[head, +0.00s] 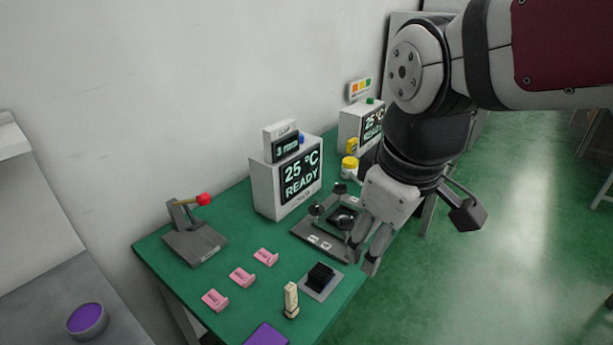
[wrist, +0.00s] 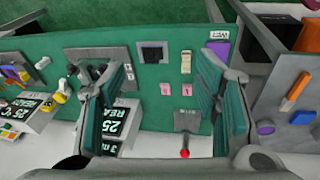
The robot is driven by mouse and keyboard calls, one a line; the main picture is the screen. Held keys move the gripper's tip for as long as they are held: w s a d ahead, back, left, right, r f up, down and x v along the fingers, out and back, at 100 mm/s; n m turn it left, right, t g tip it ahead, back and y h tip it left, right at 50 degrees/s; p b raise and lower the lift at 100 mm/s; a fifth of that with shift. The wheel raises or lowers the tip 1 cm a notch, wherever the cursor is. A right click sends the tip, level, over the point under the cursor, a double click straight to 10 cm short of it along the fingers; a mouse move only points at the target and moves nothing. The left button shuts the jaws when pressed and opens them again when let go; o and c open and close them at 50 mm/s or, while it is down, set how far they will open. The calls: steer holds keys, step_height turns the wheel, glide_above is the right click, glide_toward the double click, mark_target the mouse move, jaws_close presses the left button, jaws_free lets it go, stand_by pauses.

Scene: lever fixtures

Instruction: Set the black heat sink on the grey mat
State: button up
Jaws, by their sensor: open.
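The black heat sink (head: 320,275) sits upright on the small grey mat (head: 332,289), near the table's front right edge in the head view. In the wrist view the heat sink (wrist: 153,54) shows as a dark square with the mat's grey border (wrist: 140,43) around it, apart from my fingers. My gripper (head: 364,256) is open and empty, pointing down above the table's right side, to the right of and behind the heat sink in the head view. Its two fingers frame the wrist view (wrist: 165,90).
A dark fixture plate (head: 318,240) lies behind the heat sink. A box reading 25 °C READY (head: 288,180) stands behind that. A red-knobbed lever (head: 195,235) stands left.

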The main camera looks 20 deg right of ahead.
steer(key=s+m+t, duration=0.1)
steer(key=s+m, duration=0.5)
steer(key=shift+s+a+r+y, duration=0.15)
steer(key=shift+s+r+y, duration=0.05)
steer(key=shift+y, duration=0.1)
step_height(320, 180, up, 2)
steer(key=shift+p, duration=0.7)
